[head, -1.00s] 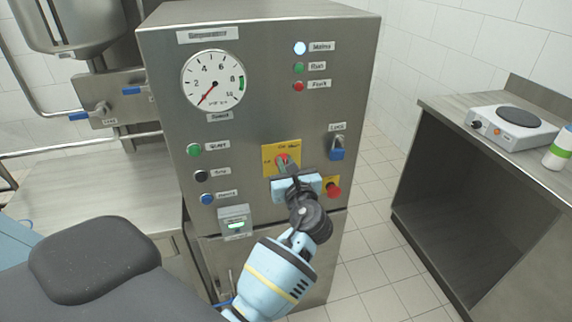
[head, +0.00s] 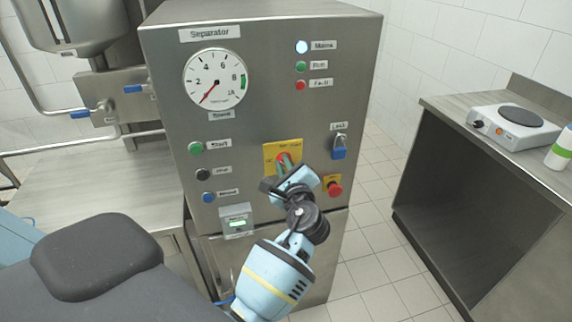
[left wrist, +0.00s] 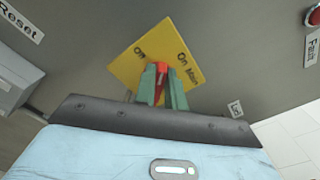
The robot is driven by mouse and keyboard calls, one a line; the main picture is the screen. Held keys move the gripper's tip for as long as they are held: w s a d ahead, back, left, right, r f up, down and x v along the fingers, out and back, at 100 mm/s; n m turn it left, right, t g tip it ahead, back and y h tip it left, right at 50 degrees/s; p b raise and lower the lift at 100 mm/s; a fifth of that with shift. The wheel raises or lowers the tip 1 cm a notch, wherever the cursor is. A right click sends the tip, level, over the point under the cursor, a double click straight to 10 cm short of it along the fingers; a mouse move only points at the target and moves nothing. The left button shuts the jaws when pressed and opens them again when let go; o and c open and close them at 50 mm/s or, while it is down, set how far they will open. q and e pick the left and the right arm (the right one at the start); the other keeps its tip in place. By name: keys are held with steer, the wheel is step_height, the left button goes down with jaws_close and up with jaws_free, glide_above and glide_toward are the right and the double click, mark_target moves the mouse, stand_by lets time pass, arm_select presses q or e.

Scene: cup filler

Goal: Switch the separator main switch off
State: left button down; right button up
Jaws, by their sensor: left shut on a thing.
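The separator cabinet (head: 262,110) fills the middle of the head view. Its main switch is a red rotary handle (left wrist: 160,72) on a yellow plate (head: 272,151). In the left wrist view the yellow plate (left wrist: 151,45) carries the words "Off" and "On", and the handle lies between my green fingertips. My left gripper (head: 286,163) is shut on the handle, with its body tilted in the head view. The fingers hide part of the handle, so its exact setting is hard to tell. My right gripper is not in view.
A red mushroom button (head: 334,190) sits just right of my gripper, and a blue padlock (head: 339,148) hangs above it. A small box with a green display (head: 237,222) is at lower left. The Mains lamp (head: 301,47) glows white.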

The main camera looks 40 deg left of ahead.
arm_select(q)
steer(key=n+b, duration=0.1)
steer(key=n, duration=0.2)
steer(key=n+b, duration=0.1)
steer(key=n, duration=0.2)
steer(key=f+n+b, duration=0.1)
steer(key=n, duration=0.2)
steer(key=shift+s+a+n, duration=0.15)
steer(key=shift+n, duration=0.25)
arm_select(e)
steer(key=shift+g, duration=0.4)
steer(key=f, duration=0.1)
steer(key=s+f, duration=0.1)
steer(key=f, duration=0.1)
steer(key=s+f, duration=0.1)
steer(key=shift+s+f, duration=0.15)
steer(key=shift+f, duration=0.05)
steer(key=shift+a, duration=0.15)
arm_select(q)
steer(key=shift+r, duration=0.1)
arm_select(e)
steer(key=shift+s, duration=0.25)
arm_select(q)
steer(key=c, duration=1.5)
jaws_free()
steer(key=shift+o, duration=0.2)
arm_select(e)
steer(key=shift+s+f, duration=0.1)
